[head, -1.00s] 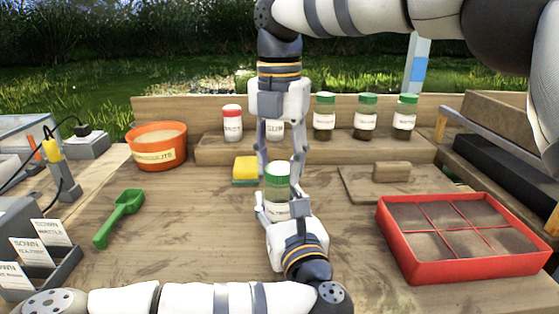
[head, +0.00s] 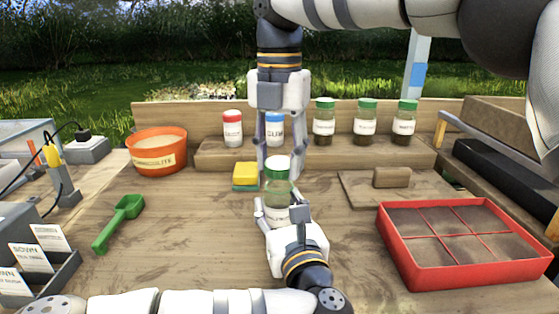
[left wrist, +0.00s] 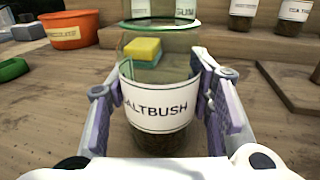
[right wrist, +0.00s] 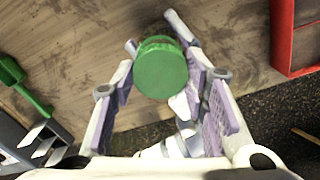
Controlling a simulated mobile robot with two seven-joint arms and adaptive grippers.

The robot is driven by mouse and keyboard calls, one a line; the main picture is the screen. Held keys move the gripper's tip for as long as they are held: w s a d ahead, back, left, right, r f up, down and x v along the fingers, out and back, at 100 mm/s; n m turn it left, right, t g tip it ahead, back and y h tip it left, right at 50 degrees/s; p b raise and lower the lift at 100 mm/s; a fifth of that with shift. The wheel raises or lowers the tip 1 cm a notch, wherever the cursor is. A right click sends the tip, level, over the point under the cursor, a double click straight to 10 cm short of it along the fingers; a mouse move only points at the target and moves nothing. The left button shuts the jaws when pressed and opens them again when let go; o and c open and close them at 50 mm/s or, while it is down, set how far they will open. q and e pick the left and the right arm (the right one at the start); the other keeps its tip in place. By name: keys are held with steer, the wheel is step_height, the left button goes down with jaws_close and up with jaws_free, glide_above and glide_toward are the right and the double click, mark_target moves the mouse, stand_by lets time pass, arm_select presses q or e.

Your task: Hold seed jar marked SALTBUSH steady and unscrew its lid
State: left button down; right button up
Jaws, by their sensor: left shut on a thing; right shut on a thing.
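The SALTBUSH jar (left wrist: 158,112) is clear glass with a white label and brown seed at the bottom. It stands upright in the head view (head: 278,190). My left gripper (head: 279,212) is shut around its body from the front. The green lid (right wrist: 160,68) is between the fingers of my right gripper (head: 277,164), which points down from above and is shut on it. The lid looks raised a little above the jar. The left wrist view shows the jar's green-tinted rim (left wrist: 160,25) with no lid directly on it.
Behind are a red-lidded jar (head: 232,128), a GUM jar (head: 275,130) and several green-lidded jars on a step (head: 220,152). A yellow sponge (head: 245,172) lies close behind. A red tray (head: 480,275) is at right, a green scoop (head: 120,222) and an orange tub (head: 157,160) at left.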

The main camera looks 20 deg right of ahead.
mark_target(279, 163)
steer(key=shift+r, duration=2.05)
arm_select(q)
steer(key=c, duration=0.7)
jaws_free()
